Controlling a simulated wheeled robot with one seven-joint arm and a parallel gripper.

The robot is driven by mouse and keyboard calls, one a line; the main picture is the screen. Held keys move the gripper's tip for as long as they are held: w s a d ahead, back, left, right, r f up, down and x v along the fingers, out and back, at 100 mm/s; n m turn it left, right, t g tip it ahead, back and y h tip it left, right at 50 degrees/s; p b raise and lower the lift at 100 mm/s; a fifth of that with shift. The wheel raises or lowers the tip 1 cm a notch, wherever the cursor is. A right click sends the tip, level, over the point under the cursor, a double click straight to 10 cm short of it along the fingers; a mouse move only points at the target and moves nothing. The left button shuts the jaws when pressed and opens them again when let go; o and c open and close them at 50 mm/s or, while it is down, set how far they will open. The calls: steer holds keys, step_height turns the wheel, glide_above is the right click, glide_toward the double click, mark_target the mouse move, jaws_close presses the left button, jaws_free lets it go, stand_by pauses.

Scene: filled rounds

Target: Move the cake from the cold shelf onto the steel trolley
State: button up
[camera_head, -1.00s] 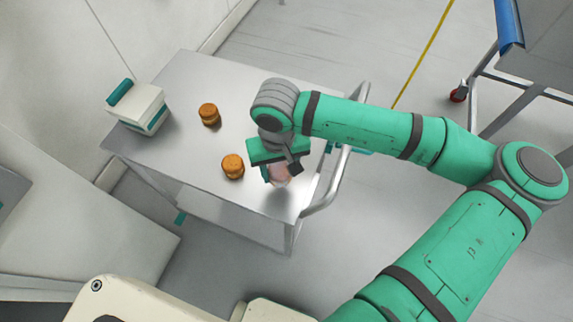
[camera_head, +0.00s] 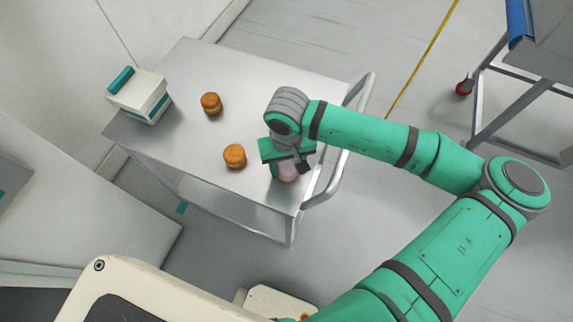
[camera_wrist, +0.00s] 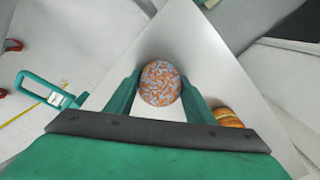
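The cake (camera_wrist: 160,83) is a round thing with a speckled orange and blue top, seen from above in the wrist view. In the head view its pinkish side (camera_head: 288,172) shows below my gripper (camera_head: 285,165), partly hidden. My gripper's two green fingers (camera_wrist: 160,90) stand against both sides of the cake, shut on it. The cake is over the near right part of the steel trolley (camera_head: 262,75), by its handle; I cannot tell whether it touches the top. I cannot identify the cold shelf in these views.
Two orange-brown round cakes stand on the trolley, one (camera_head: 235,156) just left of my gripper, one (camera_head: 211,103) farther back. A white box with a green handle (camera_head: 140,95) stands at the left end. Another wheeled frame (camera_head: 520,100) stands at the far right. The trolley's back middle is clear.

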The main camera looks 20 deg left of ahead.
mark_target(286, 165)
steer(key=o, duration=0.3)
steer(key=shift+o, duration=0.2)
steer(key=shift+r, duration=0.15)
step_height(286, 165, up, 12)
